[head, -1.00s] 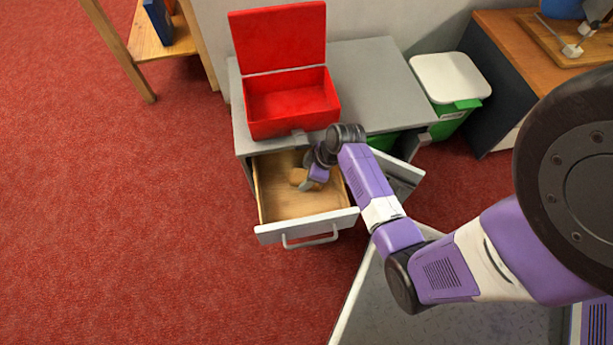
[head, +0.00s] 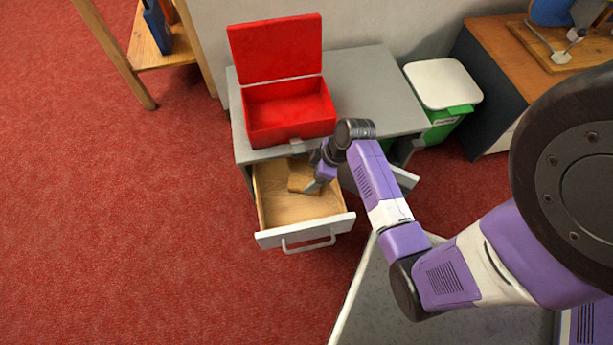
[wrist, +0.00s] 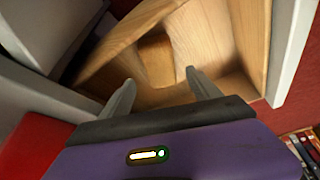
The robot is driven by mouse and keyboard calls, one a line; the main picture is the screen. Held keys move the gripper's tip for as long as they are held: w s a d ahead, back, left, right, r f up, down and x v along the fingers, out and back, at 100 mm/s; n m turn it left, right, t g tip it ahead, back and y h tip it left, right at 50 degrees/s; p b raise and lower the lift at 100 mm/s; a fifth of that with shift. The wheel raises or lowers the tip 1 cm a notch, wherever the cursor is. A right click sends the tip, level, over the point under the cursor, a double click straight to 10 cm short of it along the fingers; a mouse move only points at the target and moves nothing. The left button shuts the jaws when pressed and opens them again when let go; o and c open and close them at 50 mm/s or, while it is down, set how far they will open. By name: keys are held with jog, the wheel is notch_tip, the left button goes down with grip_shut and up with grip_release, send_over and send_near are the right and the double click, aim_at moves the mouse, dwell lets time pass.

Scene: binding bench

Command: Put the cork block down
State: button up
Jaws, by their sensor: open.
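The cork block (head: 299,184) is a small tan-brown block lying on the wooden floor of the open drawer (head: 278,207), towards its back. My gripper (head: 316,186) is just right of the block in the head view, its lower part over the drawer. In the wrist view, the two grey fingers of my gripper (wrist: 160,92) are spread apart with nothing between them. The cork block (wrist: 155,60) shows beyond the fingertips, apart from them, resting on the drawer floor.
A red box (head: 290,127) with its lid raised stands on the grey bench (head: 366,90) above the drawer. A white-lidded green bin (head: 443,86) is to the right. A wooden desk (head: 497,57) stands at the far right. Red carpet is clear at left.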

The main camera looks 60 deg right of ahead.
jog(key=a+p+v, duration=0.1)
jog(key=p+v, duration=0.1)
jog(key=v, duration=0.3)
jog(key=s+a+r+t+h, duration=0.1)
jog(key=s+a, duration=0.1)
jog(key=a, duration=0.1)
jog(key=s+a+r+m+t+h, duration=0.1)
jog(key=a, duration=0.3)
jog(key=s+a+r+m+t+h, duration=0.1)
jog(key=s+a, duration=0.1)
jog(key=a, duration=0.2)
jog(key=shift+s+r+h, duration=0.3)
jog(key=shift+s+r, duration=0.05)
jog(key=shift+r, duration=0.05)
jog(key=s+a+r+t, duration=0.2)
jog(key=a+r, duration=0.1)
jog(key=r, duration=0.4)
jog(key=s+a+r+t+y, duration=0.1)
jog(key=s+a+r+t, duration=0.1)
jog(key=r, duration=0.6)
jog(key=s+a+r+m+t+y, duration=0.1)
jog(key=s+a+r+t, duration=0.1)
jog(key=a+r, duration=0.4)
notch_tip(320, 180, up, 2)
jog(key=shift+s+r+t, duration=0.25)
jog(key=shift+t, duration=0.65)
jog(key=shift+a, duration=0.1)
